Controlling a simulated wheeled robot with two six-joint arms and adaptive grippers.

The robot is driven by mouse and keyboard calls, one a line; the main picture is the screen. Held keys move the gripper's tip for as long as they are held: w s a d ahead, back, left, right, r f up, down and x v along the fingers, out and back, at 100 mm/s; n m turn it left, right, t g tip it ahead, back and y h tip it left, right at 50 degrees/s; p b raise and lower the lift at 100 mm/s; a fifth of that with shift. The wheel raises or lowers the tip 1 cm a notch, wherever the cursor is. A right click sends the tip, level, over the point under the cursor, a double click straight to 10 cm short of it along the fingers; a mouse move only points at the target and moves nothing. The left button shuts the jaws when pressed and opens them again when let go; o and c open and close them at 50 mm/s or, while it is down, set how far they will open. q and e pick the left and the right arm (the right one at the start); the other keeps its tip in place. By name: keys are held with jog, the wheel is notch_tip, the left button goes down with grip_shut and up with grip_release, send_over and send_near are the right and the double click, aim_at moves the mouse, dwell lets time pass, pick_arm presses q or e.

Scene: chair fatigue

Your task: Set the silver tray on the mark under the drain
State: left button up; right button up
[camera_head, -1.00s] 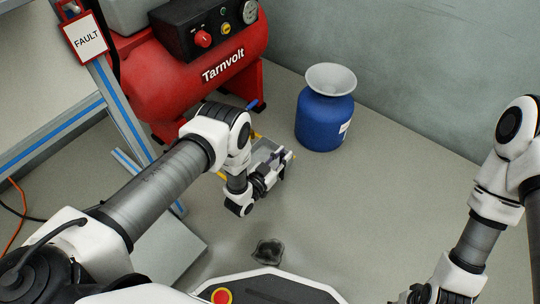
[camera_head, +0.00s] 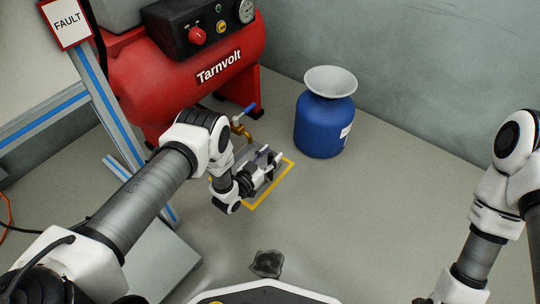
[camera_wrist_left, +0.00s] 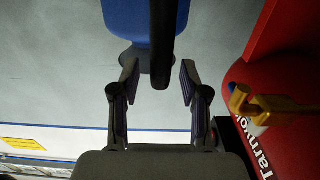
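My left gripper (camera_head: 268,163) is low over the yellow-outlined mark (camera_head: 286,179), in front of the brass drain valve (camera_head: 240,128) with its blue lever. A grey shape that looks like the silver tray (camera_head: 243,153) shows only in part behind the gripper; most of it is hidden. In the left wrist view, the fingers (camera_wrist_left: 158,90) are apart. A dark upright bar (camera_wrist_left: 163,45) shows between them; I cannot tell whether it belongs to the tray. The drain valve shows at right there (camera_wrist_left: 258,105). My right gripper (camera_head: 424,300) is cut off at the bottom edge.
A red compressor (camera_head: 180,85) stands behind the mark. A blue drum (camera_head: 318,125) with a grey funnel (camera_head: 331,81) stands to the right. A dark patch (camera_head: 267,263) lies on the floor near my base. A blue-striped frame (camera_head: 118,110) is at left. The right-hand floor is clear.

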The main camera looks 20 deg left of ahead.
pick_arm(q)
jog(key=shift+r, duration=0.25)
jog(key=s+a+f+n+g+y+p, duration=0.1)
jog(key=s+a+f+g+y+p, duration=0.2)
jog(key=s, duration=0.7)
jog(key=s+a+n+g+y+p, duration=0.1)
jog(key=s+n+g+p, duration=0.3)
jog(key=s, duration=0.6)
jog(key=s+a+r+g+y, duration=0.1)
jog(key=s+r+g, duration=0.2)
jog(key=s, duration=0.6)
jog(key=s+a+r+g+y+b, duration=0.1)
jog(key=s+r+g, duration=0.2)
jog(key=s+g, duration=0.4)
jog(key=s, duration=0.3)
jog(key=shift+s+r, duration=0.15)
jog(key=shift+s, duration=0.1)
